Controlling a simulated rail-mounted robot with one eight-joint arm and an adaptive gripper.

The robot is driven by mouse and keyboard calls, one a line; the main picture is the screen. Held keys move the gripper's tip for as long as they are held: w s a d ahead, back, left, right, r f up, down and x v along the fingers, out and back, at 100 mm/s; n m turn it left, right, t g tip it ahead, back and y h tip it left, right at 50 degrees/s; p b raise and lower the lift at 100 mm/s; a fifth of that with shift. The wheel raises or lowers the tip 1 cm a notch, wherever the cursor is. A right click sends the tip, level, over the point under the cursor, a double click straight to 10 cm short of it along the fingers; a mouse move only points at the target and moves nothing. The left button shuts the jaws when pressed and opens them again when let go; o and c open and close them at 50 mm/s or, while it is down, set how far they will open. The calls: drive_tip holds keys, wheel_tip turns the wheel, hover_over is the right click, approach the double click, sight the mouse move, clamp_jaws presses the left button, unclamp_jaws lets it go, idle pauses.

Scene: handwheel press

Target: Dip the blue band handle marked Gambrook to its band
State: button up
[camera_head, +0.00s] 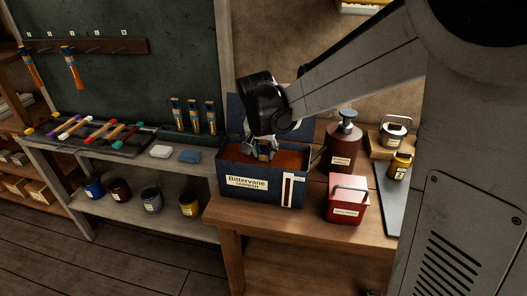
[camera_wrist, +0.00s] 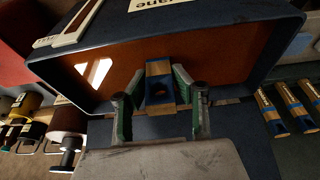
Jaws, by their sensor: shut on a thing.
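My gripper (camera_head: 263,153) points down over the open blue tank (camera_head: 232,179) labelled Bittervane. It is shut on a wooden handle with a blue band (camera_wrist: 159,70), which has a dark hole in its near end. In the wrist view the handle sits between the two fingers (camera_wrist: 160,92), over the reddish-brown liquid (camera_wrist: 115,58). In the head view the arm hides most of the handle. Its lower end is hidden, so I cannot tell how deep it reaches. No Gambrook marking is readable on it.
Three blue-banded handles (camera_head: 194,116) stand left of the tank, and two more hang from a peg rail (camera_head: 105,46). A red can (camera_head: 346,207), a brown jar (camera_head: 341,150) and a yellow pot (camera_head: 399,167) stand to the right. The tank's raised lid (camera_head: 237,108) is behind.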

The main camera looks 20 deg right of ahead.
wheel_tip(320, 180, up, 15)
drive_tip(key=p, duration=0.9)
idle(2.5)
idle(4.0)
